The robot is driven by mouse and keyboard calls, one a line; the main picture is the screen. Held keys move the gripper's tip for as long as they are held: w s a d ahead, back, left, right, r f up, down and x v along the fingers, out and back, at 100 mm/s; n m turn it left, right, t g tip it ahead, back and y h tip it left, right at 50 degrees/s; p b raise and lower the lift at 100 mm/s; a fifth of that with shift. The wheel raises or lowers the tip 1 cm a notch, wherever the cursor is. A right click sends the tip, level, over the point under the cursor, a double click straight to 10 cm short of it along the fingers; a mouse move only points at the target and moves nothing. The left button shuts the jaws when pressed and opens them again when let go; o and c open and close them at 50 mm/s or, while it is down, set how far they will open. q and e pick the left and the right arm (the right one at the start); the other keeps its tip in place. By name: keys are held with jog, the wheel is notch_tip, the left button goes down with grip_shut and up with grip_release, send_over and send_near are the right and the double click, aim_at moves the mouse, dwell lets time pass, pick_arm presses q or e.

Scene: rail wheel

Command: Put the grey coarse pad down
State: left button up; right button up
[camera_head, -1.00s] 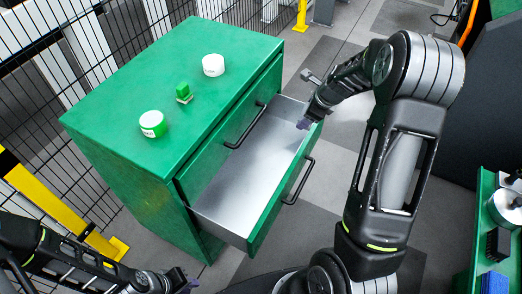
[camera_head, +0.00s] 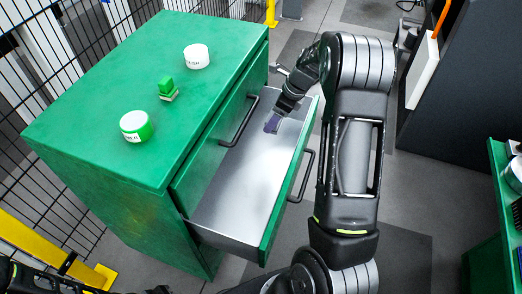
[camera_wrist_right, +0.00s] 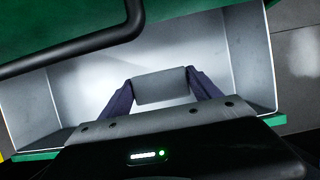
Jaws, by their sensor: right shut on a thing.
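The grey coarse pad (camera_wrist_right: 160,87) is a small grey block between my right gripper's two dark fingers in the right wrist view. My right gripper (camera_head: 271,124) is shut on it, over the far end of the open drawer (camera_head: 236,192). The pad itself cannot be made out in the head view. The drawer's bare metal floor shows beyond the pad in the wrist view; whether the pad touches it I cannot tell. Only a sliver of my left arm shows at the bottom left, and its fingers cannot be made out.
The green cabinet (camera_head: 110,95) carries a green-and-white round tub (camera_head: 136,127), a white round tub (camera_head: 196,57) and a small green-handled block (camera_head: 167,89). Bar handles front both drawers. The open drawer looks empty. A green bench (camera_head: 497,170) stands at the right edge.

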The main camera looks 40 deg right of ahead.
notch_tip(320, 180, down, 14)
jog(key=b, duration=0.2)
jog(key=shift+b, duration=0.3)
jog(key=shift+r, duration=0.1)
jog(key=w+a, duration=0.2)
jog(key=w, duration=0.1)
jog(key=shift+f, duration=0.3)
jog(key=shift+w+a+f, duration=0.1)
jog(key=shift+w+a, duration=0.05)
